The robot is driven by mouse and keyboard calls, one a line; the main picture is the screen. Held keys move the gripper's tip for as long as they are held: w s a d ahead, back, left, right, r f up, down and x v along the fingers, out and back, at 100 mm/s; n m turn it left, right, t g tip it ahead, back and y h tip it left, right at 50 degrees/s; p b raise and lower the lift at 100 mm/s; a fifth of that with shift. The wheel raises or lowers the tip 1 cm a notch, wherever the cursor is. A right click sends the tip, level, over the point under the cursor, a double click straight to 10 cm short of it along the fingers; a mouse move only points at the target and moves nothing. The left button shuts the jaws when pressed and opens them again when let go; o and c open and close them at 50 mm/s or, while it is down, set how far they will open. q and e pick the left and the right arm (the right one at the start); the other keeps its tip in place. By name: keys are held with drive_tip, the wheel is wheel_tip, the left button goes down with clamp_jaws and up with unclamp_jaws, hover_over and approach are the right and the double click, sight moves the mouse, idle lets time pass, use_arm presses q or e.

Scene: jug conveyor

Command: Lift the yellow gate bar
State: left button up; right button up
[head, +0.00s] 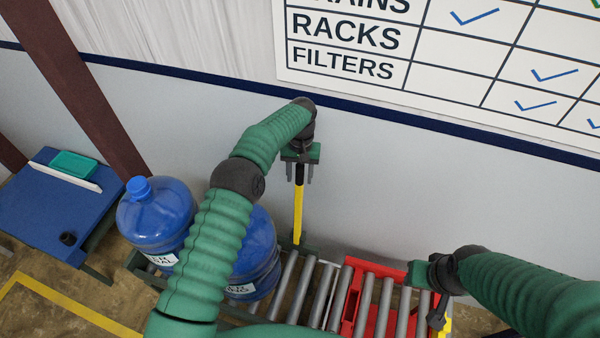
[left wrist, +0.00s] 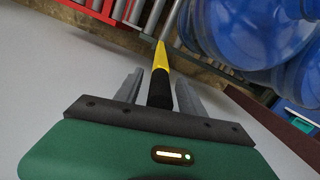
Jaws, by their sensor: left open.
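The yellow gate bar (head: 298,212) stands upright at the far side of the roller conveyor, with a black end at its top. My left gripper (head: 299,178) is above it, pointing down. In the left wrist view the open fingers of the left gripper (left wrist: 160,82) are on either side of the bar's black end, and the yellow part (left wrist: 162,58) runs away beyond them. I cannot tell whether the fingers touch it. My right gripper (head: 430,300) is low at the right by the conveyor's red section; its jaws are not clear.
Two blue water jugs (head: 155,222) (head: 262,250) stand on the left of the conveyor rollers (head: 290,285), one partly behind my left arm. A red frame (head: 356,290) is at the right. A blue table (head: 50,205) stands at far left. A wall is close behind the bar.

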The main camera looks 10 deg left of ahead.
sight(300, 165)
use_arm(q)
drive_tip(key=shift+w+r, duration=0.1)
drive_tip(key=shift+r, duration=0.25)
drive_tip(key=r, duration=0.1)
drive_tip(key=r+b, duration=0.1)
drive_tip(key=r, duration=0.1)
drive_tip(key=shift+w+r, duration=0.25)
drive_tip(key=shift+r, duration=0.05)
drive_tip(key=r, duration=0.4)
drive_tip(key=shift+w+r, duration=0.1)
drive_tip(key=shift+w, duration=0.1)
wheel_tip(300, 165, up, 3)
drive_tip(key=p, duration=0.5)
drive_tip(key=shift+w+d+r, duration=0.1)
drive_tip(key=shift+w+r, duration=0.05)
drive_tip(key=shift+r, duration=0.05)
drive_tip(key=shift+p, duration=0.35)
drive_tip(key=shift+f, duration=0.15)
